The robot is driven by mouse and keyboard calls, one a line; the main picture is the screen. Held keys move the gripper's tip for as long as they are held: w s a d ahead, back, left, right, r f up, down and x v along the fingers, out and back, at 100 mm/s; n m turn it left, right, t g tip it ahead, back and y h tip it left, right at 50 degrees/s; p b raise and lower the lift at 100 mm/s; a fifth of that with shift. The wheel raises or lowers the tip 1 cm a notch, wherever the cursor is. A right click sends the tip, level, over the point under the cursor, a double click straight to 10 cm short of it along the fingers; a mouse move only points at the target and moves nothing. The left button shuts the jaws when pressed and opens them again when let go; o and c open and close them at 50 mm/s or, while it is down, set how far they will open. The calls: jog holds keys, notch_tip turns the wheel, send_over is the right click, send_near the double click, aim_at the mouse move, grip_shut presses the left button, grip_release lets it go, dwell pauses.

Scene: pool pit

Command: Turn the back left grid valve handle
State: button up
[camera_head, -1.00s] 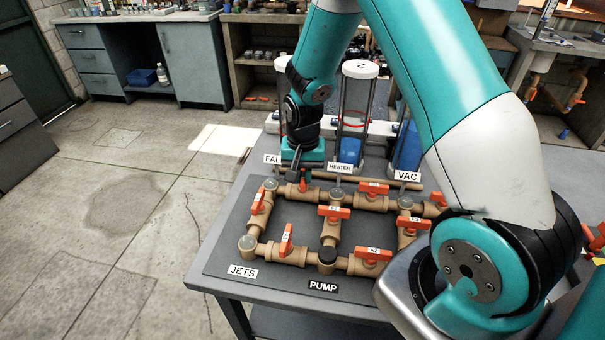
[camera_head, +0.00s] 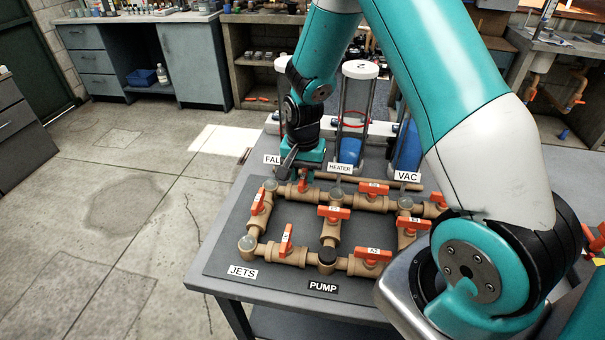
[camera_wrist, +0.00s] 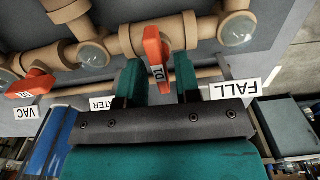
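In the head view the handle (camera_head: 303,181) is at the grid's back left, partly behind my gripper (camera_head: 302,170). In the wrist view my gripper (camera_wrist: 160,72) is open, with one teal finger on each side of the handle's end. Small gaps seem to show between the fingers and the handle; contact deeper down is hard to see. The valve grid (camera_head: 330,228) of tan pipes lies on a dark board.
Several other orange handles stand close by, such as one at the left (camera_head: 258,201) and one in the middle (camera_head: 334,212). The FALL sign (camera_wrist: 235,89) and HEATER sign (camera_head: 340,168) stand behind the grid. A capped cylinder (camera_head: 360,70) stands further back.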

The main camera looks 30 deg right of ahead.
aim_at(303, 176)
jog(key=shift+o, duration=0.2)
notch_tip(303, 176, up, 17)
jog(key=b, duration=0.1)
jog(key=shift+r+b, duration=0.2)
jog(key=shift+b, duration=0.15)
dwell(0.5)
jog(key=s+a+r+n+y, duration=0.2)
jog(key=s+a+n, duration=0.6)
jog(key=s, duration=0.3)
jog(key=s+a+r+n+y, duration=0.2)
jog(key=s+a+n, duration=0.6)
jog(key=s, duration=0.4)
jog(key=shift+a+r, duration=0.25)
jog(key=shift+a, duration=0.6)
